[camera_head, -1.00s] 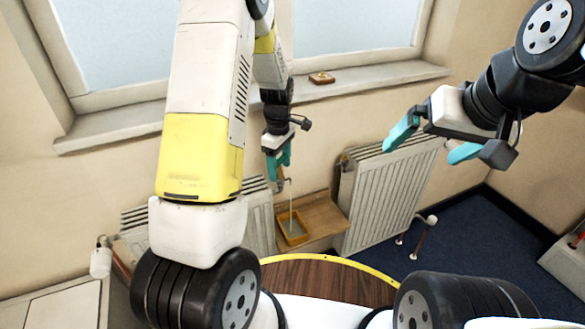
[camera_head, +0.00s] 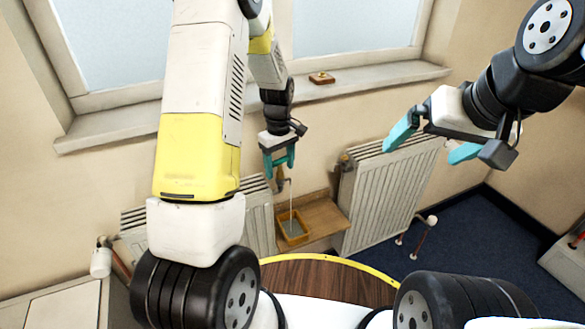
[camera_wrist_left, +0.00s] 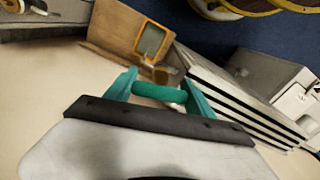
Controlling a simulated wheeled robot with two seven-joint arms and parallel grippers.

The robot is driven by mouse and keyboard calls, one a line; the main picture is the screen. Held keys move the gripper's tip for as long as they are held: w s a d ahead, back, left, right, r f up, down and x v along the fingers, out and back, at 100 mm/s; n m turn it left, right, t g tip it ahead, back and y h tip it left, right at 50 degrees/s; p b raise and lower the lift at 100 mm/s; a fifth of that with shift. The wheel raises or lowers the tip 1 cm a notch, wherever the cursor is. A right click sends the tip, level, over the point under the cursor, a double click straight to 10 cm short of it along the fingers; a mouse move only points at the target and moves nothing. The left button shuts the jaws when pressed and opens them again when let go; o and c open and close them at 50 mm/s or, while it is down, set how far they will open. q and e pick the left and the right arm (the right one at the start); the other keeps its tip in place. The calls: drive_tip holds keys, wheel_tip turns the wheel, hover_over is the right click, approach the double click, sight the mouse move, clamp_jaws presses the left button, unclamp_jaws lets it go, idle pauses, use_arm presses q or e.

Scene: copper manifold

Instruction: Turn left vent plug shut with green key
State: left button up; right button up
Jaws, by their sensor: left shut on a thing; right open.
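My left gripper (camera_head: 280,165) is beside the near end of the left radiator (camera_head: 260,218), fingers pointing down. In the left wrist view its teal fingers (camera_wrist_left: 160,92) are shut on the green key (camera_wrist_left: 158,94), whose green bar lies across between them. The brass left vent plug (camera_wrist_left: 161,75) shows just beyond the key in that view. I cannot tell whether the key touches the plug. A thin stream of water falls from there into a yellow tray (camera_head: 303,237). My right gripper (camera_head: 430,147) is open and empty, in front of the right radiator.
The right radiator (camera_head: 385,195) stands past a wooden board (camera_head: 325,217) that bears the yellow tray. A small wooden block (camera_head: 321,78) with a brass piece sits on the window sill (camera_head: 385,80). A round brown table (camera_head: 325,285) is close to me.

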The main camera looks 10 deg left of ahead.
sight(280, 159)
use_arm(q)
drive_tip(key=shift+f+m, duration=0.15)
drive_tip(key=shift+m, duration=0.35)
drive_tip(key=shift+r, duration=2.1)
